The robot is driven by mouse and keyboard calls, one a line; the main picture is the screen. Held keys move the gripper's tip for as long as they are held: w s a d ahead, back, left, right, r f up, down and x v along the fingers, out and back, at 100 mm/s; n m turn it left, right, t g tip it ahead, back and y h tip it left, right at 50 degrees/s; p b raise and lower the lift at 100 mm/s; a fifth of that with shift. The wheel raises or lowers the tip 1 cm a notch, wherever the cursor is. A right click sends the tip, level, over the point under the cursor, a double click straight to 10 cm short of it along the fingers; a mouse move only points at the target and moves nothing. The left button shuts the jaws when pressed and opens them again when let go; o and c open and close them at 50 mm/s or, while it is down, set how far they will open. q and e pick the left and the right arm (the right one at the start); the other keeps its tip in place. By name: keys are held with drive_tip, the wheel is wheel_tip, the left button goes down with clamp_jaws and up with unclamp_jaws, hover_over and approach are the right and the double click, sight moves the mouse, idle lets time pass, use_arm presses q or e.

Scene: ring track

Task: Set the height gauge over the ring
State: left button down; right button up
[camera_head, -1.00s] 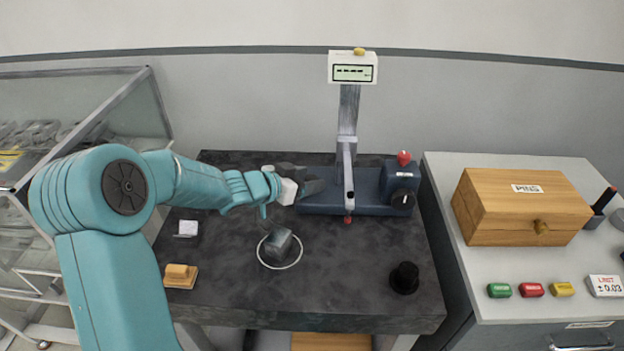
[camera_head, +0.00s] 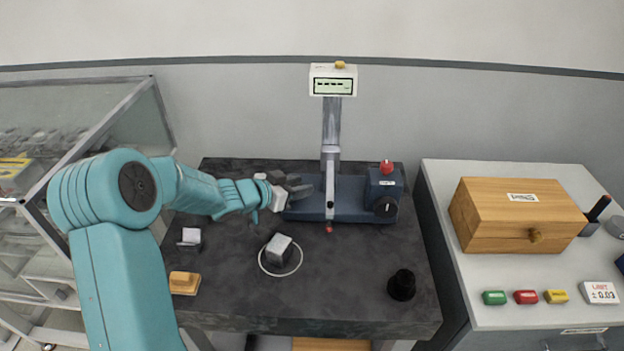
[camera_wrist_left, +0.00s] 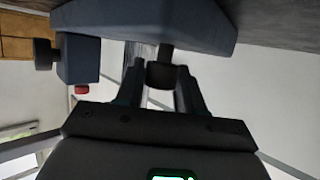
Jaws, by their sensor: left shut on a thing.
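The height gauge has a dark blue base (camera_head: 355,206), an upright grey column (camera_head: 331,125) and a white display (camera_head: 333,80) on top. It stands on the dark table, behind and to the right of the ring. The thin white ring (camera_head: 298,262) lies on the table around a grey block (camera_head: 279,249). My left gripper (camera_head: 293,189) is at the left end of the gauge base. In the left wrist view its fingers are shut on a dark knob (camera_wrist_left: 160,75) on a short shaft from the base (camera_wrist_left: 150,20). My right gripper is out of view.
A black knob-like piece (camera_head: 402,285) stands at the table's front right. A small wooden block (camera_head: 184,283) and a white-topped piece (camera_head: 190,236) lie at the left. A side bench at right holds a wooden box (camera_head: 515,215). Bare table lies right of the ring.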

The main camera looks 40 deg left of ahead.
use_arm(q)
drive_tip(key=s+a+p, duration=0.1)
drive_tip(key=a, duration=0.2)
drive_tip(key=s+a+p, duration=0.1)
drive_tip(key=s+a, duration=0.1)
drive_tip(key=s+a+p, duration=0.2)
drive_tip(key=a, duration=0.1)
drive_tip(key=shift+a+r, duration=0.3)
drive_tip(key=shift+r, duration=0.05)
drive_tip(key=shift+s+a+f, duration=0.2)
drive_tip(key=shift+s+a, duration=0.1)
drive_tip(key=shift+a, duration=0.2)
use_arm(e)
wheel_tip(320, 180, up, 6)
use_arm(q)
drive_tip(key=c, duration=0.9)
unclamp_jaws()
drive_tip(key=shift+o, duration=0.6)
drive_tip(key=shift+s+a, duration=0.1)
drive_tip(key=shift+s, duration=0.15)
drive_tip(key=shift+w+d, duration=0.2)
wheel_tip(320, 180, up, 20)
drive_tip(key=p, duration=0.3)
drive_tip(key=shift+s+a, duration=0.2)
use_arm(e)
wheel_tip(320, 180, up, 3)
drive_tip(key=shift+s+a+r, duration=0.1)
